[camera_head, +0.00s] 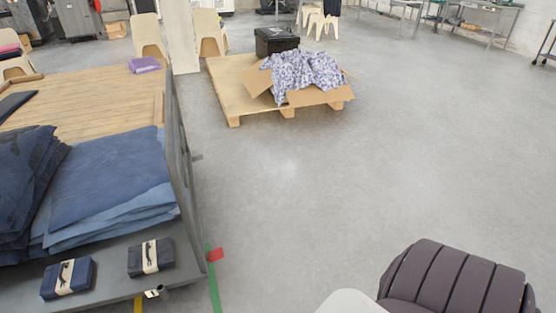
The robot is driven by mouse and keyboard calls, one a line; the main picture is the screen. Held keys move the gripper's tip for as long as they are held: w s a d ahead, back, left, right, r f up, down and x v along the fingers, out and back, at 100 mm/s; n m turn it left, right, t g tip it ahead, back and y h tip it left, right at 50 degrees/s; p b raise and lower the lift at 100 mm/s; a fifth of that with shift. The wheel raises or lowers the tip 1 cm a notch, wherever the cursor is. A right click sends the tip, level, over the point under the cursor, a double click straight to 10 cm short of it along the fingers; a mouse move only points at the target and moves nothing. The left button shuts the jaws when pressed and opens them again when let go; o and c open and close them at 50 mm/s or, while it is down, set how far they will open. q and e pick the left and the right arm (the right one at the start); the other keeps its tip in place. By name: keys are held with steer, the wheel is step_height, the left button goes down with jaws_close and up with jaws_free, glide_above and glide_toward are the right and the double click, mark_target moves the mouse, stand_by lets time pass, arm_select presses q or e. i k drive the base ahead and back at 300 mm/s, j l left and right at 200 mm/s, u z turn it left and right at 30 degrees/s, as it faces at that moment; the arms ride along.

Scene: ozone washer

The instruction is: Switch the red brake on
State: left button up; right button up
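A small red piece (215,254), which looks like the red brake, shows low beside the right front corner of the grey cart (183,165). It is too small to tell whether it is pressed down or raised. The cart stands at the left and carries folded dark blue and light blue cloth (110,177). Neither of my grippers is in view, and nothing touches the red piece.
Two dark strapped bundles (150,257) lie on the cart's front. A pallet (235,92) with an open cardboard box of patterned cloth stands behind. A ribbed dark purple object (455,282) fills the bottom right. The middle floor is clear.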

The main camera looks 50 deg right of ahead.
mark_target(217, 254)
steer(key=z, duration=0.9)
